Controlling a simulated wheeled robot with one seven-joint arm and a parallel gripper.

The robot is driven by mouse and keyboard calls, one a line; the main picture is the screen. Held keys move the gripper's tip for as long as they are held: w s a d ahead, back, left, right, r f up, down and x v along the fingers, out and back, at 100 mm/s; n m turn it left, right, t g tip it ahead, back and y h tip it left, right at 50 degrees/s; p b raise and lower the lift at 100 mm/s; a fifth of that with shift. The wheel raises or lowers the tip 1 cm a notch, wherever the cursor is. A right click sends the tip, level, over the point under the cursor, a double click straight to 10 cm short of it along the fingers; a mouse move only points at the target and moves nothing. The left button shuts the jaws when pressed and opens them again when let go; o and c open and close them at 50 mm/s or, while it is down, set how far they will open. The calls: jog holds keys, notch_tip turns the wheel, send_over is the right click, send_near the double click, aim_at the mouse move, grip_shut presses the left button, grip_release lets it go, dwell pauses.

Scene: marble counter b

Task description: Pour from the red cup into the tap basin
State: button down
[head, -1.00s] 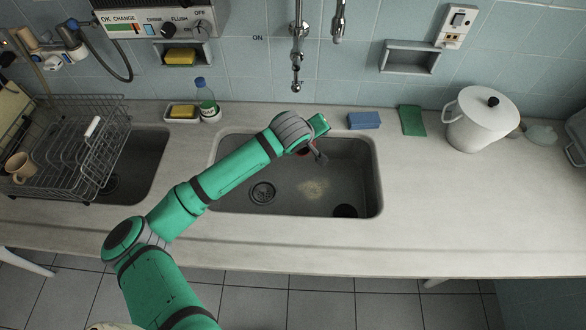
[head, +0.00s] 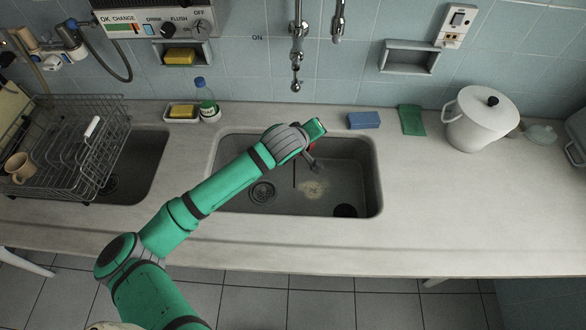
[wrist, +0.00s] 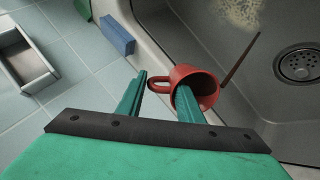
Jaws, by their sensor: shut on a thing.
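The red cup (wrist: 204,82) is tilted over the tap basin (head: 228,150), with its mouth turned partly toward the wrist camera. In the head view only a sliver of the cup (head: 311,147) shows past my wrist. My gripper (wrist: 162,82) is shut on the cup at its handle side, one finger reaching into the mouth and the other outside it. A thin dark brown streak (wrist: 241,59) runs from by the cup's rim over the basin, looking like a stream of liquid. It shows in the head view as a thin dark line (head: 294,173).
A pale speckled patch (head: 314,188) and a drain (head: 262,192) are on the basin floor. The taps (head: 297,45) hang behind. A blue sponge (head: 364,120), a green pad (head: 412,120) and a white pot (head: 481,120) stand right; a bottle (head: 207,100) stands left.

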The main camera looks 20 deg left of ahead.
jog(key=shift+s+d+r+t, duration=0.1)
jog(key=shift+t, duration=0.2)
jog(key=shift+s+r, duration=0.1)
jog(key=shift+a, duration=0.2)
jog(key=shift+s+d+r+t, duration=0.1)
jog(key=shift+t, duration=0.2)
jog(key=shift+d, duration=0.1)
jog(key=shift+s+r+h, duration=0.1)
jog(key=shift+h, duration=0.2)
jog(key=shift+s+a+r+t, duration=0.15)
jog(key=shift+s+r+t, duration=0.1)
jog(key=shift+t, duration=0.4)
jog(key=shift+s+a+r+t, duration=0.1)
jog(key=shift+s+r+t, duration=0.15)
jog(key=shift+t, duration=0.4)
dwell(0.3)
jog(key=shift+s+h, duration=0.25)
jog(key=shift+h, duration=0.05)
jog(key=shift+s+a+t, duration=0.2)
jog(key=shift+t, duration=0.1)
